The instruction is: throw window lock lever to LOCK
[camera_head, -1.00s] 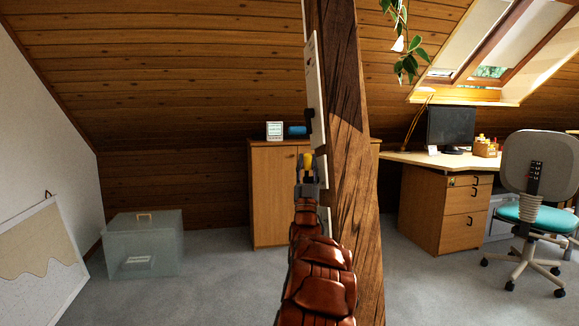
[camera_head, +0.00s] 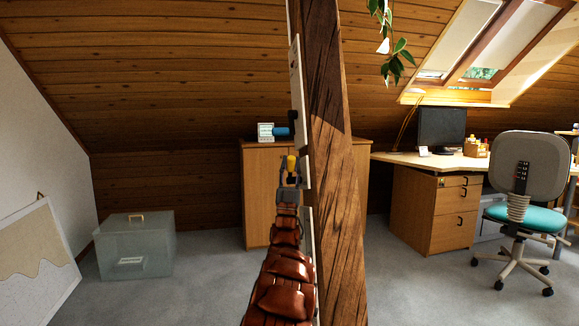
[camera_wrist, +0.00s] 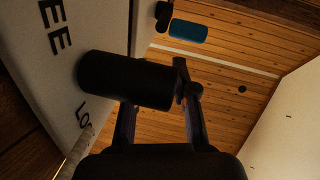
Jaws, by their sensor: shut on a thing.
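A narrow white panel (camera_head: 297,80) is fixed along the left face of the dark timber post (camera_head: 330,150). A yellow grip (camera_head: 291,162) sticks out from the panel's lower part. My gripper (camera_head: 290,174) is shut on this grip, coming from below. In the wrist view, a thick cylinder (camera_wrist: 128,80), dark in the shade, lies across between my fingers, beside the panel (camera_wrist: 100,30). Black letters "EE" and "LO" show there; the rest of the lettering is cut off or hidden. The lever's arm and pivot are hidden.
A blue cylinder (camera_head: 282,131) with a black mount sits on the panel above my gripper; it also shows in the wrist view (camera_wrist: 188,30). A wooden cabinet (camera_head: 262,200) stands behind. A clear box (camera_head: 135,245) is at left, a swivel chair (camera_head: 525,210) at right.

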